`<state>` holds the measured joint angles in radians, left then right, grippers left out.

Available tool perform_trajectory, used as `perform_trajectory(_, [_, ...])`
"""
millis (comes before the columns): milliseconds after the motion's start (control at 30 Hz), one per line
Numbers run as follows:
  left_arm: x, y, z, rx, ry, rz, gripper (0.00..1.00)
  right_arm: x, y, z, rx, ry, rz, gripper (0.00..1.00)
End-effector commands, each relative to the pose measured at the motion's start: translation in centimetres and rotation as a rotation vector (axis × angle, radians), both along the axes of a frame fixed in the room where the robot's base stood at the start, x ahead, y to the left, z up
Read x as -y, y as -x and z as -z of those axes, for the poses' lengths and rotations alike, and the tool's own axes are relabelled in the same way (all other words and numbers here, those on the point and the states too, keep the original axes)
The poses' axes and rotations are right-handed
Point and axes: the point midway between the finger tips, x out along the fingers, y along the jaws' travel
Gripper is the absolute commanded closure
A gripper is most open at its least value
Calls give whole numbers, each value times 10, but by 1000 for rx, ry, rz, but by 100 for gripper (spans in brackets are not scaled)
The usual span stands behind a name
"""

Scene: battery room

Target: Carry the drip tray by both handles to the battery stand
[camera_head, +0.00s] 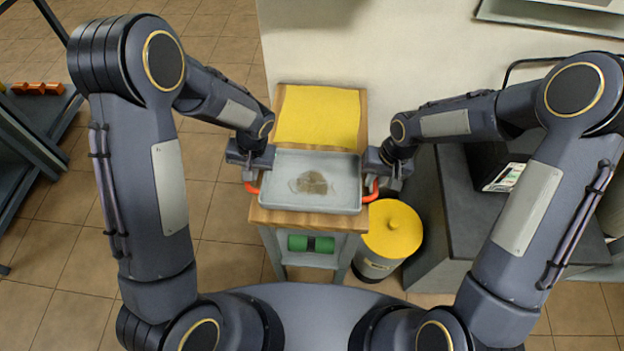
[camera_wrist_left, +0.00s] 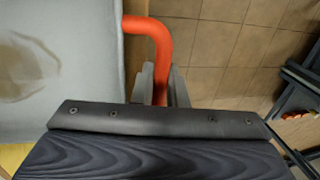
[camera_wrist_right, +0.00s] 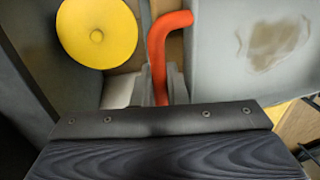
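The drip tray (camera_head: 285,196) is a shallow grey tray with a brownish stain and liquid on its floor. It sits level at the near part of a wood-topped stand and shows no clear gap beneath. A red handle sticks out at each side. My left gripper (camera_head: 252,178) has its fingers on both sides of the left handle (camera_wrist_left: 150,27), close against it. My right gripper (camera_head: 374,182) has its fingers closed the same way around the right handle (camera_wrist_right: 170,20). I cannot tell for certain which furniture is the battery stand.
A yellow mat (camera_head: 318,115) lies on the wood top behind the tray. A green roll (camera_head: 298,243) is below. A yellow-lidded bin (camera_head: 391,230) stands close at the right, beside a dark grey block (camera_head: 455,220). A dark rack (camera_head: 50,120) stands at left. Tiled floor between is clear.

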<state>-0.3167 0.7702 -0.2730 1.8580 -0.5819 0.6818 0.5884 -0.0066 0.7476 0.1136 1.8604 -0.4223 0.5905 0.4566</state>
Motion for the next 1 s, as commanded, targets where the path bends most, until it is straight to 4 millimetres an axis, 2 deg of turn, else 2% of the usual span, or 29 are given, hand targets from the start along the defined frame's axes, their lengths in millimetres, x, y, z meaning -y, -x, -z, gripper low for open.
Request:
perform_trajectory(100, [0, 0, 0, 0, 0, 0, 100, 0, 0, 0, 0, 0, 0, 100])
perform_trajectory(567, [0, 0, -3, 1, 0, 0, 100, 0, 0, -4, 1, 0, 0, 100])
perform_trajectory(1000, [0, 0, -47, 1, 0, 0, 100, 0, 0, -47, 0, 0, 0, 100])
